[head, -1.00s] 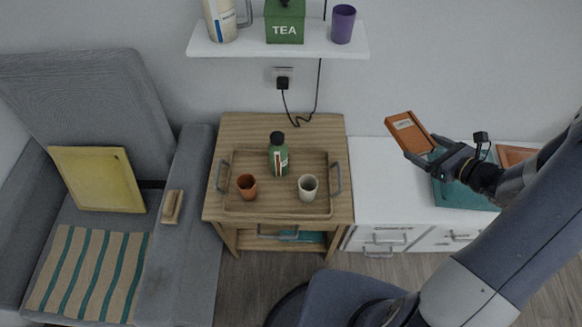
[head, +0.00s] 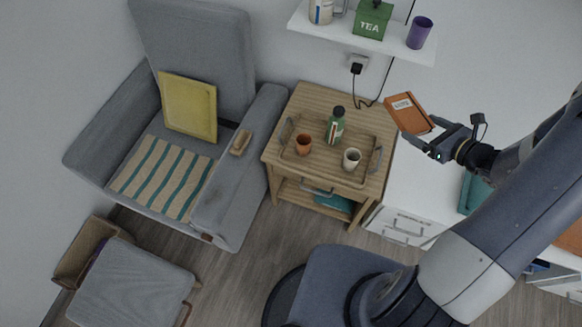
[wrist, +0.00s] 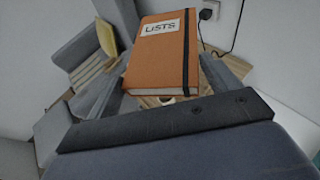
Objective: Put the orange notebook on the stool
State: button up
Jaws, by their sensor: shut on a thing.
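The orange notebook (head: 409,114) has a white label and a dark elastic band. My gripper (head: 431,138) is shut on it and holds it in the air in front of the wall, near the right side of the wooden cabinet. In the wrist view the notebook (wrist: 160,55) shows its cover, with the label reading "LISTS", between my gripper's fingers (wrist: 170,88). A stool with a grey padded top (head: 130,285) stands at the lower left of the head view, far from my gripper. Its top looks bare.
A grey armchair (head: 225,195) with a yellow cushion stands between the stool and the wooden cabinet (head: 305,98). A tray (head: 330,173) there holds two cups and a green bottle. A wall shelf (head: 365,42) is above. An open box (head: 85,250) adjoins the stool.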

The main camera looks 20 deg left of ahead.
aim_at(121, 303)
jog(key=k+j+u, duration=0.1)
jog(key=u, duration=0.4)
jog(key=k+j+u, duration=0.25)
jog(key=u, duration=0.2)
jog(key=k+j+u, duration=0.2)
jog(key=u, duration=0.3)
jog(key=k+j+u, duration=0.1)
jog(key=j+u, duration=0.4)
jog(key=l, duration=0.15)
